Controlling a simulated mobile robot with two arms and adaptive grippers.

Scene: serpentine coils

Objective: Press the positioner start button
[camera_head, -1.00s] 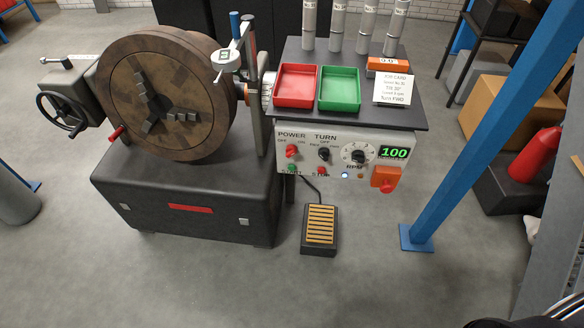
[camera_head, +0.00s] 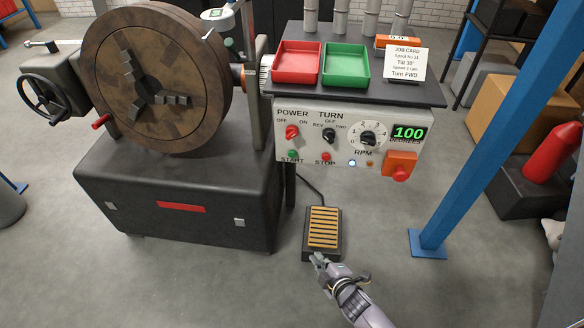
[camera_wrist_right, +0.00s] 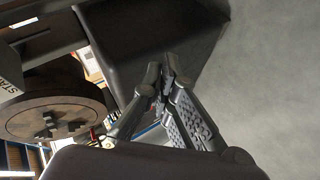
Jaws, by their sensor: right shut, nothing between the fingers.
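The green START button (camera_head: 292,154) sits at the lower left of the grey control panel (camera_head: 345,115), under the red POWER knob (camera_head: 291,132). The red STOP button (camera_head: 326,156) is to its right. My right gripper (camera_head: 317,258) is shut and empty. In the head view it shows well below the panel, at the near edge of the foot pedal; I cannot tell whether it touches it. Its closed fingertips also show in the right wrist view (camera_wrist_right: 164,76), where the START button cannot be made out. My left gripper is not in view.
The foot pedal (camera_head: 323,228) lies on the floor below the panel. The positioner's round brown faceplate (camera_head: 190,105) stands on a dark base (camera_head: 180,200) at left. A blue post (camera_head: 480,150) rises at right. Trays and a job card (camera_head: 405,63) top the panel.

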